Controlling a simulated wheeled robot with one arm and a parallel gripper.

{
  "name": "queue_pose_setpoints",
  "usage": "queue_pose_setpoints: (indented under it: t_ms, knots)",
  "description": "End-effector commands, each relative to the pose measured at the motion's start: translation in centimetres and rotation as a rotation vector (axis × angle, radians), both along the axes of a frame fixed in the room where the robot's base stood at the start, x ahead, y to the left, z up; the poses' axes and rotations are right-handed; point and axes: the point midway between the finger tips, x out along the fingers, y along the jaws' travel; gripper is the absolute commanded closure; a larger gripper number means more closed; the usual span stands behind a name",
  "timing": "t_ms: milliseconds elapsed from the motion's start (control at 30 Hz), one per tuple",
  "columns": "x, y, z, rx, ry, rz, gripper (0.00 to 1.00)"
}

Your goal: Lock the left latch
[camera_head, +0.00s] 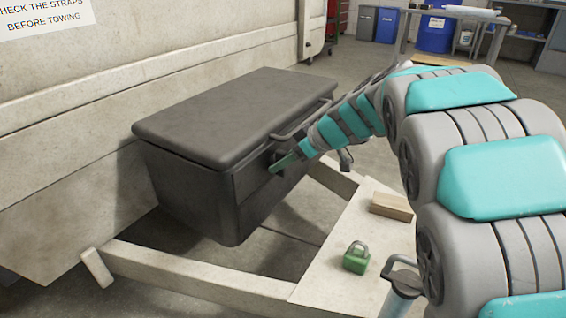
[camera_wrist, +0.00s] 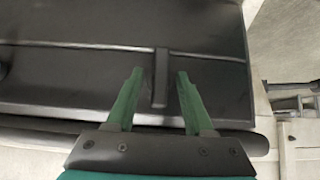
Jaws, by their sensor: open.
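A dark grey box (camera_head: 190,185) with a closed-looking lid (camera_head: 235,115) sits on the trailer frame. My gripper (camera_head: 272,170) is at the left part of the box's front face, below the lid's edge. In the wrist view its two green fingers (camera_wrist: 160,72) are open, one on each side of a narrow dark upright strip (camera_wrist: 161,80) on the box face, probably the left latch. A gap shows between the strip and each finger. I cannot tell whether the latch is fastened. In the head view my gripper and arm hide much of this area.
A dark bar handle (camera_head: 303,118) runs along the box front, close to my arm. A green padlock (camera_head: 356,258) and a tan block (camera_head: 391,206) lie on the pale frame plate (camera_head: 335,235). The trailer wall (camera_head: 100,110) stands behind the box.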

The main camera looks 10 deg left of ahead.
Motion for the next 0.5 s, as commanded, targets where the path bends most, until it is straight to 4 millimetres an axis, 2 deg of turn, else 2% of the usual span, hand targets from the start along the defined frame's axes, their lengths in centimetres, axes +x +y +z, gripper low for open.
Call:
queue_pose_setpoints:
  t_ms: [367, 500]
  knots:
    - [0.15, 0.44, -0.42, 0.000, -0.001, 0.000, 0.47]
    - [0.15, 0.43, -0.40, 0.000, -0.001, 0.000, 0.63]
